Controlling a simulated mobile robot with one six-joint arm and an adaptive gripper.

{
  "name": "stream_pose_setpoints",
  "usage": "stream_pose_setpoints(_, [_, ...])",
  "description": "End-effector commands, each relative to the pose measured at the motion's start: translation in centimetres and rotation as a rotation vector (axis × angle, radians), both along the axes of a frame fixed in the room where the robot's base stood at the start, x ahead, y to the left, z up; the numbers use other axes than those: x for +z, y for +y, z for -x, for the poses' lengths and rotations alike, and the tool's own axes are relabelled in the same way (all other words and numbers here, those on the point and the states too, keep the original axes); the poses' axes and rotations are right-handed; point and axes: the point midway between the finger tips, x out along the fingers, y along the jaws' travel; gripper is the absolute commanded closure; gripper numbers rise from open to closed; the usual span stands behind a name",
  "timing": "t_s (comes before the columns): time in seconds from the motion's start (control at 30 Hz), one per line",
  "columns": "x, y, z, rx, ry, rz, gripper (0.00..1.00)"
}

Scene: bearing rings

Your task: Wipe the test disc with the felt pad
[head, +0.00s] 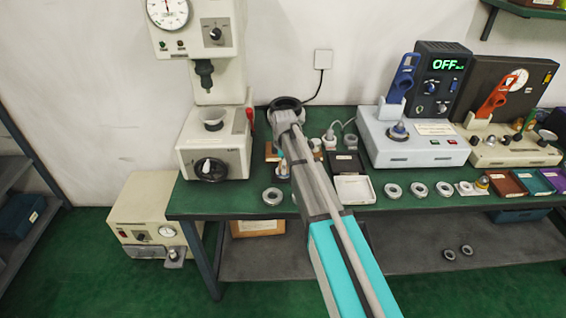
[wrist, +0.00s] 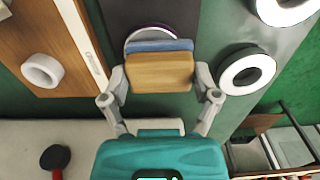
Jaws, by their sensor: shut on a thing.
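My gripper (wrist: 160,88) is shut on the felt pad (wrist: 160,70), a wooden block with a blue felt layer on its far side. A round disc (wrist: 150,32) with a pale face and dark purple rim, which looks like the test disc, shows just beyond the felt in the wrist view. The pad overlaps and hides much of it. I cannot tell whether felt and disc touch. In the head view my arm reaches over the green bench (head: 335,205), and hides most of the gripper, pad and disc.
A white ring (wrist: 43,70) lies on a wooden board at left in the wrist view. A bearing ring (wrist: 247,72) lies close on the right. In the head view, a press (head: 215,145) stands left of my arm, and a white tray (head: 355,189) and instrument boxes (head: 412,137) stand right.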

Motion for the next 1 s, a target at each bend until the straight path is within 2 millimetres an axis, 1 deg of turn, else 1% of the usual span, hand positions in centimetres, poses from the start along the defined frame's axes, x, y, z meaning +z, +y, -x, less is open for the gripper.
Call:
stream_pose_setpoints(0.1, [0.05,-0.01,0.88,0.000,0.000,0.000,0.59])
stream_pose_setpoints(0.23, [0.07,0.02,1.29,0.000,0.000,0.000,0.59])
stream_pose_setpoints(1.0, [-0.25,0.05,1.30,0.001,0.000,0.000,0.59])
